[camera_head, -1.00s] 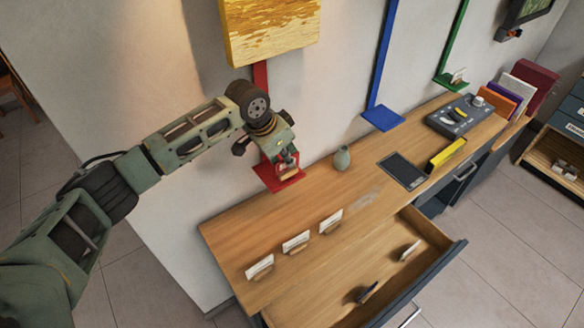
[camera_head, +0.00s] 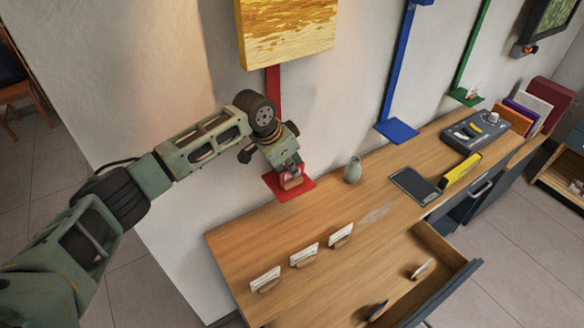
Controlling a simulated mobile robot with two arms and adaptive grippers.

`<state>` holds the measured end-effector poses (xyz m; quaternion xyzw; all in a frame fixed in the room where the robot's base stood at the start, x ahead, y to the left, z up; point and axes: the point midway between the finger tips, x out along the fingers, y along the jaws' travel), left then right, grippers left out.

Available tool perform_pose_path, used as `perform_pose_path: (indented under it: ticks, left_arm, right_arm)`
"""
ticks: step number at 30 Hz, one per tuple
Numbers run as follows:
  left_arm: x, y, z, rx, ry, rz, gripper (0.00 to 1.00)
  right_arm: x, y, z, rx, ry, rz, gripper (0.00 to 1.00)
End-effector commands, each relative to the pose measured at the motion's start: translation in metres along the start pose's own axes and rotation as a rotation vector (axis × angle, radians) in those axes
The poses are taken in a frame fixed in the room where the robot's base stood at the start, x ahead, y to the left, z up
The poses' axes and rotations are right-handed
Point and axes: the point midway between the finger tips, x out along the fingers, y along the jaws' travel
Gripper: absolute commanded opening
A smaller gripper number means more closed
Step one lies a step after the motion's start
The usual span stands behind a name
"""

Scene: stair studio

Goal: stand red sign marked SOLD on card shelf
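My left gripper (camera_head: 292,171) points down over the red card shelf (camera_head: 305,187), a small red ledge at the foot of a red strip on the wall. A small red sign with a wooden base (camera_head: 291,183) is at the fingertips, on or just above the red shelf. The fingers appear closed around the sign, though they are small and partly hide it; its lettering cannot be read. My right gripper is not in view.
A blue shelf (camera_head: 397,131) and a green shelf (camera_head: 466,97) are on the wall to the right. An open drawer (camera_head: 443,298) juts out in front.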

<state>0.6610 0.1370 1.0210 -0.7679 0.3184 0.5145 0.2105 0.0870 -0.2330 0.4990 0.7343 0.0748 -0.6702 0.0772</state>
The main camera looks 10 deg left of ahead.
Motion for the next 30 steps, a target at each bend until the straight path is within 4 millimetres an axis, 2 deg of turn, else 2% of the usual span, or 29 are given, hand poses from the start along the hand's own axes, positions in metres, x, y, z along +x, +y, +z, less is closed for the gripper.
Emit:
perform_pose_path:
  ticks: [11,20,30]
  left_arm:
    - [0.0016,0.0004,0.0006,0.0,0.0,0.001,0.0]
    - [0.0017,0.0002,0.0006,0.0,0.0,0.0,0.27]
    - [-0.0004,0.0001,0.0006,0.0,0.0,0.0,0.27]
  right_arm:
    - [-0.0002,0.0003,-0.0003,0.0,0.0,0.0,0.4]
    - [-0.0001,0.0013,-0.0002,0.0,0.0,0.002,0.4]
    - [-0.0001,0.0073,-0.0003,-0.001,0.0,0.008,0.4]
